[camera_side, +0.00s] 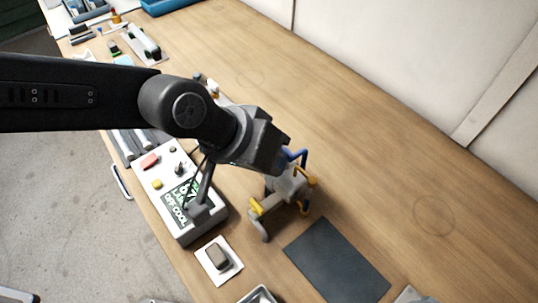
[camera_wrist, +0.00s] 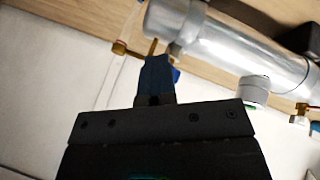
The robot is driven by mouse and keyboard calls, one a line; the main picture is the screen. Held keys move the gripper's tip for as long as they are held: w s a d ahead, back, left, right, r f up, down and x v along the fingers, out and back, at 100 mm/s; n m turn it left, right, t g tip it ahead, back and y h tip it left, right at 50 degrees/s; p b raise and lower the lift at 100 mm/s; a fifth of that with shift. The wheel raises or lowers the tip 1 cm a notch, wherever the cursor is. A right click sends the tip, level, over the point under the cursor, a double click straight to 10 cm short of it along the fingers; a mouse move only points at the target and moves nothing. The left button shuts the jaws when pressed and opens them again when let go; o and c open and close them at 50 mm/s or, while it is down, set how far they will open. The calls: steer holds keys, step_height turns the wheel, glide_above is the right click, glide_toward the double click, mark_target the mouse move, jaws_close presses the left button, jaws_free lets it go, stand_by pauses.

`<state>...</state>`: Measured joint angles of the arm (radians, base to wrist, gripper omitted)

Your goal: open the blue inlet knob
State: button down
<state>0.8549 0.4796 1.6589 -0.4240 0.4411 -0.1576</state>
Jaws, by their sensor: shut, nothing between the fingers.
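My gripper (camera_wrist: 157,66) is shut and empty in the wrist view, its dark blue fingers pointing up the picture. A small bright blue piece (camera_wrist: 176,75) shows just right of the fingers, mostly hidden; it may be the blue inlet knob, but I cannot tell whether they touch. The silver reactor cylinder (camera_wrist: 235,50) lies just beyond the fingertips, with a brass fitting (camera_wrist: 120,48) to their left.
A white control box (camera_side: 160,175) with a red button and a screen stands left of the reactor. A dark mat (camera_side: 338,262) lies in front, and a small block on a white pad (camera_side: 219,259) is to its left. The wooden table right of the reactor is clear.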

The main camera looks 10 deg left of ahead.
steer(key=shift+w+d+r, duration=0.1)
steer(key=shift+w+d, duration=0.3)
steer(key=shift+d, duration=0.3)
steer(key=s+a, duration=0.4)
steer(key=s+r, duration=0.5)
steer(key=r, duration=0.3)
steer(key=shift+s+a, duration=0.3)
steer(key=shift+s, duration=0.05)
steer(key=shift+a, duration=0.1)
stand_by(0.4)
